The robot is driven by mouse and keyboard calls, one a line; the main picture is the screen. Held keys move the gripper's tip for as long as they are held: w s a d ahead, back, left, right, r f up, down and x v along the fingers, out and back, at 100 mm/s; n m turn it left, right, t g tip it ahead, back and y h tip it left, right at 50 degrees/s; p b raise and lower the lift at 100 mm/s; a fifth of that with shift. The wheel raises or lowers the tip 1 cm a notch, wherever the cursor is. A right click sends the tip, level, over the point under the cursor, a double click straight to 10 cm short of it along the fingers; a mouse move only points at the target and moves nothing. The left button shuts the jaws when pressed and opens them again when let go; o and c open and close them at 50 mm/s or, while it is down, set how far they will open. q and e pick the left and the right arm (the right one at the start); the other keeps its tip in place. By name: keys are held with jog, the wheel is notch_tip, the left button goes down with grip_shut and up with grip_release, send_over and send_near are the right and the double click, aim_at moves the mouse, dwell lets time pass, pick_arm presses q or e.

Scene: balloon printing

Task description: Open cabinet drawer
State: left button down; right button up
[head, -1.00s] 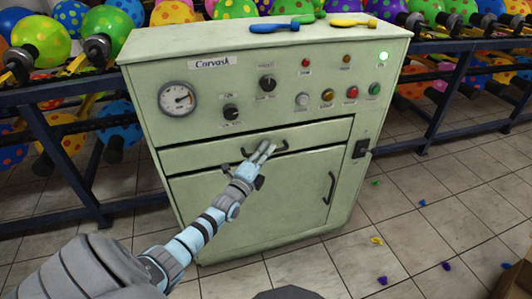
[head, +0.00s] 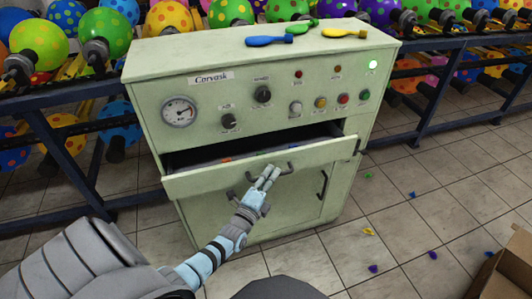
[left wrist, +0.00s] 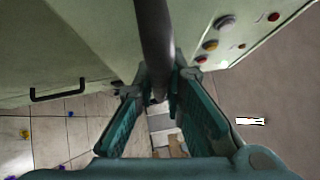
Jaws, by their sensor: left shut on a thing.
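The pale green cabinet (head: 290,75) stands ahead in the head view. Its drawer (head: 230,178) is pulled partly out, with a dark gap behind the front panel and a few small coloured items inside. My left gripper (head: 268,174) is shut on the dark drawer handle (head: 283,168) on the drawer front. In the left wrist view the dark handle bar (left wrist: 155,45) runs between the two fingers of the left gripper (left wrist: 158,95). My right gripper is not in view.
A closed door with a dark handle (head: 323,184) is below the drawer. Blue, green and yellow balloons (head: 270,40) lie on the cabinet top. Racks of spotted balloons (head: 42,45) stand behind. Small coloured pieces lie on the tiled floor; a cardboard box (head: 505,270) is at right.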

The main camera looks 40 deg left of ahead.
pick_arm(q)
jog(key=s+d+p, duration=0.2)
jog(key=s+d, duration=0.2)
jog(key=d, duration=0.1)
jog(key=shift+d+p, duration=0.4)
jog(key=c, duration=1.7)
grip_release()
jog(key=shift+o, duration=0.2)
jog(key=shift+s, duration=0.15)
jog(key=v, duration=1.2)
jog(key=shift+a, duration=0.1)
